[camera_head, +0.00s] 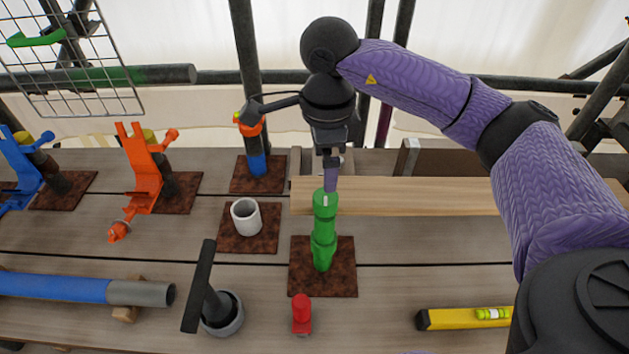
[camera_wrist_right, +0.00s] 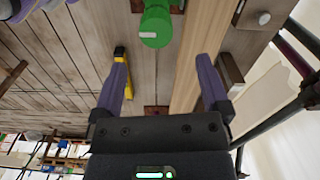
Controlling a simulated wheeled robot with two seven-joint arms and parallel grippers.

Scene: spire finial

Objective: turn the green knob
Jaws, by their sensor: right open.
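The green knob (camera_head: 324,232) is a tall, stepped green piece standing on a rusty square plate (camera_head: 345,280) on the plank table. A short white mark shows on its top. My right gripper (camera_head: 330,180) points down just behind the knob's top in the head view, where its fingers overlap in line. In the right wrist view my right gripper (camera_wrist_right: 160,62) is open with its two purple fingers spread and nothing between them. There the knob (camera_wrist_right: 155,25) lies beyond the fingertips, apart from them. My left gripper is not in view.
A wooden beam (camera_head: 430,195) lies right behind the knob. A white cup (camera_head: 246,217) is at its left, a red piece (camera_head: 301,315) in front, and a black T-handle (camera_head: 204,290) front left. A yellow level (camera_head: 465,318) lies front right. Scaffold poles (camera_head: 245,60) stand behind.

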